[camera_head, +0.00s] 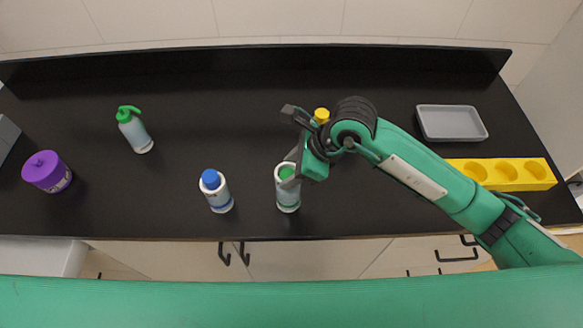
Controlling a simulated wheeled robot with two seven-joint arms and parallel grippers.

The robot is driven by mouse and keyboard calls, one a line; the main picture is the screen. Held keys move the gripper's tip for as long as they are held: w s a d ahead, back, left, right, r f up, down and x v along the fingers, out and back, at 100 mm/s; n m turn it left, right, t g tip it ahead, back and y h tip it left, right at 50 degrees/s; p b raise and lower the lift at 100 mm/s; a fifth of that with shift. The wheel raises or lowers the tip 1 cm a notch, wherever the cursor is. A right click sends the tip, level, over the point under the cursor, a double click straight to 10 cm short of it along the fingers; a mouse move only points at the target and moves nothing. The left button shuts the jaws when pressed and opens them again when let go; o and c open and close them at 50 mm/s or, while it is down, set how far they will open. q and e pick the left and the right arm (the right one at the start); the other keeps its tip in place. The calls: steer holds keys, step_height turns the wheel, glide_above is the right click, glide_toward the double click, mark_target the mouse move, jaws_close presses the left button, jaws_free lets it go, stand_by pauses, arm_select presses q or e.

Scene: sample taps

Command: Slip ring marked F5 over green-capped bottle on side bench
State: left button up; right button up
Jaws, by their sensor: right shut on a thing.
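The green-capped bottle (288,200) stands upright on the black bench, near the front edge and right of the blue-capped bottle. My right gripper (293,176) reaches down at its top and is shut on a pale ring (280,168), which shows around the green cap as seen from here. The fingers hide part of the ring and cap. The F5 mark cannot be read, and I cannot tell how far down the ring sits. My left gripper is not in view.
A blue-capped bottle (216,191) stands close on the left. A green-topped pump bottle (135,130) and a purple jar (47,172) are farther left. A yellow-capped item (322,115) is partly behind my arm. A grey tray (451,123) and yellow holed block (505,173) lie right.

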steer(key=o, duration=1)
steer(key=shift+p+v, duration=0.6)
steer(key=shift+v, duration=2.45)
